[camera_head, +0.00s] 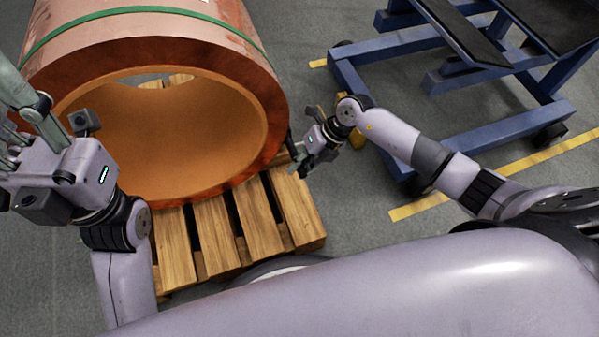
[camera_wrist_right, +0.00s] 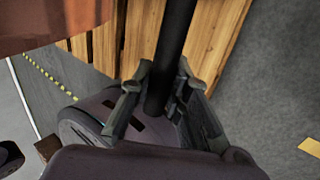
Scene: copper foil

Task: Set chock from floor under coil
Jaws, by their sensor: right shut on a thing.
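The large copper coil (camera_head: 215,65), with a green strap, lies on its side on a wooden pallet (camera_head: 235,235). Its open bore faces me. My right gripper (camera_head: 303,160) is beside the coil's lower right edge, above the pallet's right side. It is shut on a dark bar (camera_head: 290,143). In the right wrist view the dark bar (camera_wrist_right: 176,45) runs up between the fingers, over the pallet boards; whether it belongs to a chock I cannot tell. My left gripper (camera_head: 20,105) is raised at the left edge, partly cut off, in front of the coil.
A blue steel frame with dark tops (camera_head: 375,95) stands on casters at the upper right. A small yellow piece (camera_head: 357,139) shows behind my right wrist, partly hidden. Yellow tape (camera_head: 540,156) marks the grey floor. Bare floor (camera_head: 340,205) lies right of the pallet.

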